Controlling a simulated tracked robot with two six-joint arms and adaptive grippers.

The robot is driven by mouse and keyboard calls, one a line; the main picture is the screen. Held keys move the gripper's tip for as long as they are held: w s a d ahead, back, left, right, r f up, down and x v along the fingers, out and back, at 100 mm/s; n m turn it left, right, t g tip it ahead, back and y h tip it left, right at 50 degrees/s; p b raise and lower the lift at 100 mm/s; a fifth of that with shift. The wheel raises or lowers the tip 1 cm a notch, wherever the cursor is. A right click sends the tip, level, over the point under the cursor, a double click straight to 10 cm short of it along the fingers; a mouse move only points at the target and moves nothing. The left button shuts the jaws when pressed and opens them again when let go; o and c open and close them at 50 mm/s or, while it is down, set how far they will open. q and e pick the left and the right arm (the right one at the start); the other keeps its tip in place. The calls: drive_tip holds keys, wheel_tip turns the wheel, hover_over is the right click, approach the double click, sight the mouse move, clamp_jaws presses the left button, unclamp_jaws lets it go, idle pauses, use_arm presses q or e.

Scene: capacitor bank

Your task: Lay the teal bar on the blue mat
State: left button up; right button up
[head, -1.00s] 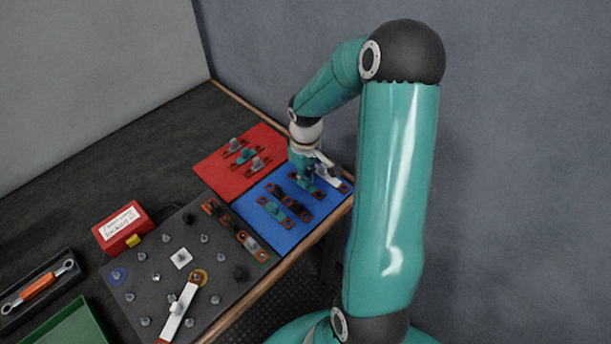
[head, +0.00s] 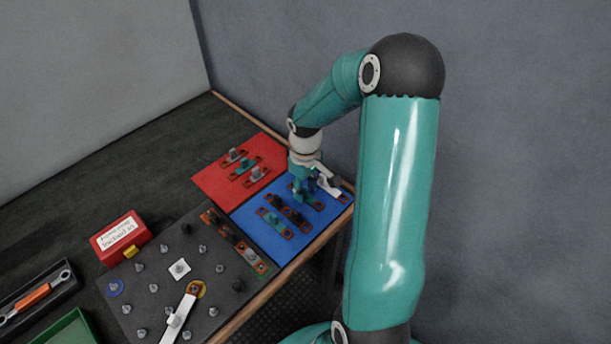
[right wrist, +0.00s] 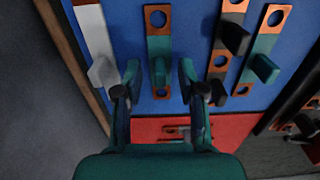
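The blue mat (head: 262,243) lies on the bench. My right gripper (head: 306,192) is low over its far right part. In the right wrist view the gripper (right wrist: 160,78) is open, with a finger on each side of a teal bar (right wrist: 159,45) with copper ends and a gap on both sides. That bar lies flat on the blue mat (right wrist: 125,22). A second teal bar (right wrist: 262,45) lies further right on the mat; it also shows in the head view (head: 268,217). My left gripper is not in view.
A white bar (right wrist: 92,32) and a dark bar (right wrist: 229,45) flank the teal bar on the mat. The red mat (head: 212,182) holds several bars. The studded dark board (head: 150,305), red box (head: 120,238) and wrench tray (head: 62,290) stand nearer left.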

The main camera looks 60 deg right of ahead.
wheel_tip(320, 180, up, 12)
drive_tip(key=shift+f, duration=0.2)
